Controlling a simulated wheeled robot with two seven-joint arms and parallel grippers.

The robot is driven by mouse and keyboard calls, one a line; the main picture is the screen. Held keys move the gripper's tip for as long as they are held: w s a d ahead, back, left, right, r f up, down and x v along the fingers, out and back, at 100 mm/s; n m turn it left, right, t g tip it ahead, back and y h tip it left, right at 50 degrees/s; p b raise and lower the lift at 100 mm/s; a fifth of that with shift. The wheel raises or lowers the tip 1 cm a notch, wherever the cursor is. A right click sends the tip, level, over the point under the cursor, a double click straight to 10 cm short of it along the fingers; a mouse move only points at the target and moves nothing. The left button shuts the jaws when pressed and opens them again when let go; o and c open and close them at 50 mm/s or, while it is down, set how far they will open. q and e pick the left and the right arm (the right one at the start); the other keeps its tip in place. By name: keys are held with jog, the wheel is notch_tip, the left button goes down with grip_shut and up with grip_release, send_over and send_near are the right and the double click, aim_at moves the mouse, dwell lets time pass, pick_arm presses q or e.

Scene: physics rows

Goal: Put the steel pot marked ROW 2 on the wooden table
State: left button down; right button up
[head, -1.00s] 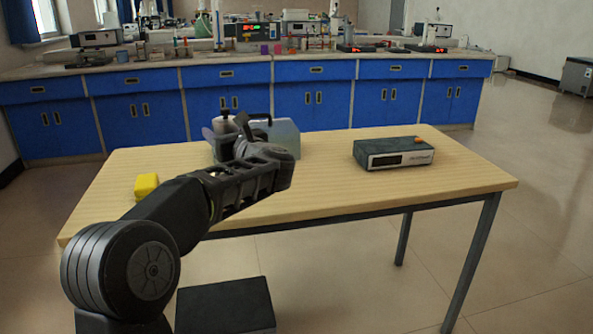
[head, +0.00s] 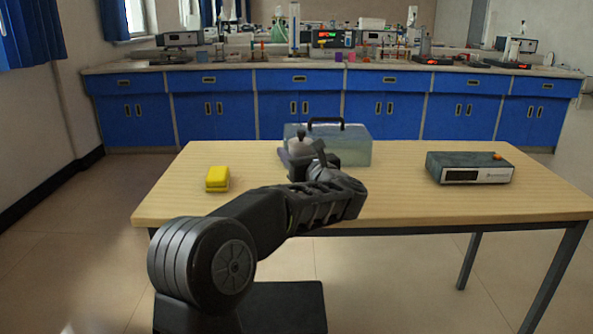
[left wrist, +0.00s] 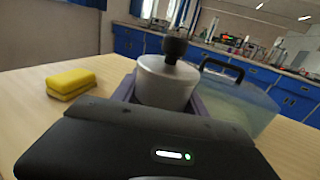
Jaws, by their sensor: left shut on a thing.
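The steel pot (head: 299,146), a small silvery vessel with a dark knob, is at the far part of the wooden table (head: 400,205). It also shows in the left wrist view (left wrist: 165,82), upright between my fingers. My left gripper (head: 303,155) is shut on the pot, its grey-purple fingers at the pot's two sides. The gripper's housing hides the pot's lower part, so I cannot tell whether its base touches the table. No ROW 2 marking is readable. My right gripper is not in view.
A clear box with a black handle (head: 350,152) stands just behind and right of the pot. A yellow sponge (head: 217,178) lies at left. A grey device (head: 470,168) sits at right. Bare tabletop lies between. Blue lab cabinets (head: 300,107) stand behind.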

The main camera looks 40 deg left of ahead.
pick_arm(q)
notch_tip(320, 180, down, 4)
jog(key=shift+f+b, duration=0.2)
jog(key=shift+b, duration=0.45)
jog(key=shift+f, duration=0.1)
jog(key=c, duration=1.1)
grip_release()
jog(key=shift+f, duration=0.1)
jog(key=o, duration=0.5)
